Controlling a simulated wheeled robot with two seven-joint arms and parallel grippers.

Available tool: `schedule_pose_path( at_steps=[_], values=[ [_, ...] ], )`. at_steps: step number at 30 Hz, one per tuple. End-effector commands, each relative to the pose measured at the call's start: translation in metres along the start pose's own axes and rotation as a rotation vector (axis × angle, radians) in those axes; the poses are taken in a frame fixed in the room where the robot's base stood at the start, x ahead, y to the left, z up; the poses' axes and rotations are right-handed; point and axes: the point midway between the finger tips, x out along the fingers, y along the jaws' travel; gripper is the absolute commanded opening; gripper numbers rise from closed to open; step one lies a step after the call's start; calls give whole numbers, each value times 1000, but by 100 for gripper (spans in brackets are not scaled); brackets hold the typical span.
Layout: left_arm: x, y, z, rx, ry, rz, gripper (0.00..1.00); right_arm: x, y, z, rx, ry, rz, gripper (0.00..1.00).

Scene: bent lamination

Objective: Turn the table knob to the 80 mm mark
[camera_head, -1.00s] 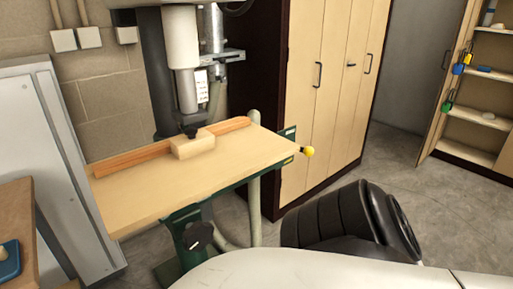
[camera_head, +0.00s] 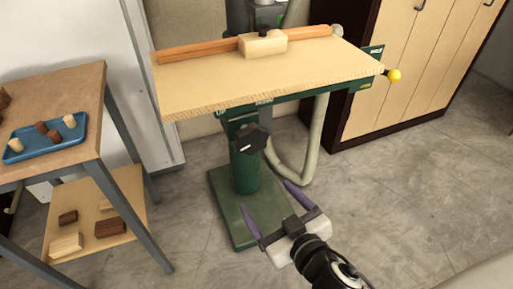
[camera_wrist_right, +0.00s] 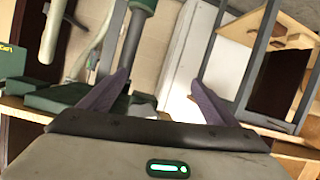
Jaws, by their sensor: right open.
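The machine's wooden table (camera_head: 230,80) stands on a green column (camera_head: 245,172) with a wide green foot (camera_head: 235,225). A black lobed knob (camera_head: 250,140) sits at the front of the column, just below the table. Small lettering shows on the green parts under the table edge, too small to read; I cannot make out the 80 mm mark. My right gripper (camera_head: 264,195) is open and empty, below and apart from the black knob. Its two spread fingers also show in the right wrist view (camera_wrist_right: 158,76), where I cannot pick out the knob. My left gripper is not in view.
A yellow ball knob (camera_head: 394,75) sticks out at the table's right end. A wooden fence (camera_head: 195,49) and block (camera_head: 263,43) lie on top. A side table (camera_head: 60,95) with a blue tray (camera_head: 75,142) stands left. A pale hose (camera_head: 318,140) hangs behind the column.

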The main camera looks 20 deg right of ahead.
Motion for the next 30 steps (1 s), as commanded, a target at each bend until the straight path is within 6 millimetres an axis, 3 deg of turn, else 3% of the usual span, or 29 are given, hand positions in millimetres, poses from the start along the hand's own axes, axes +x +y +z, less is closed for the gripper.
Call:
schedule_pose_path(
  at_steps=[4,9,14,24,30],
  values=[
    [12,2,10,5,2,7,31,-3,11,-60,5,211,64,83],
    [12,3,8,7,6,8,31,-8,16,-94,21,314,89,83],
    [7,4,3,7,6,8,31,8,19,-104,22,320,93,83],
    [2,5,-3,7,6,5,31,65,25,-121,20,317,92,83],
    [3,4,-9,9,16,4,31,83,26,-125,22,314,92,83]
  ],
)
